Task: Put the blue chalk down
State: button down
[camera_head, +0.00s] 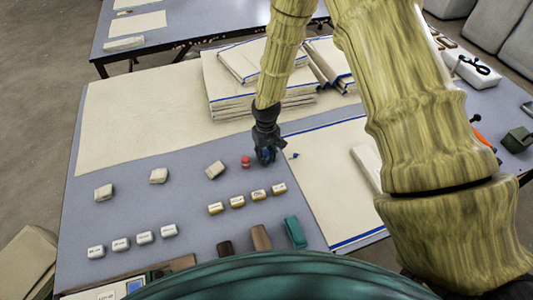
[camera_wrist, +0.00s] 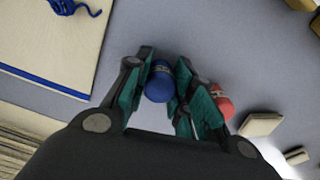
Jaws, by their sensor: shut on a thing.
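The blue chalk (camera_wrist: 160,84) is a short round piece with a pale band, held between the teal pads of my gripper (camera_wrist: 164,88) in the wrist view. In the head view my gripper (camera_head: 265,153) is low over the blue-grey table top, just right of the red chalk (camera_head: 245,161). The red chalk also shows in the wrist view (camera_wrist: 222,103), close beside the right finger; I cannot tell if they touch. I cannot tell whether the blue chalk's underside touches the table.
A cream cloth with a blue edge (camera_head: 325,185) lies to the right, with blue thread (camera_wrist: 66,6) on it. Folded cloths (camera_head: 228,92) are stacked behind. Pale blocks (camera_head: 159,175) and labelled pieces (camera_head: 216,208) stand left and in front. Table between them is bare.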

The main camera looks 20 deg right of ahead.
aim_at(266, 152)
jog(key=shift+f, duration=0.1)
jog(key=c, duration=1.2)
grip_release()
jog(key=shift+c, duration=0.2)
notch_tip(266, 152, up, 12)
jog(key=b, duration=0.2)
jog(key=shift+b, duration=0.3)
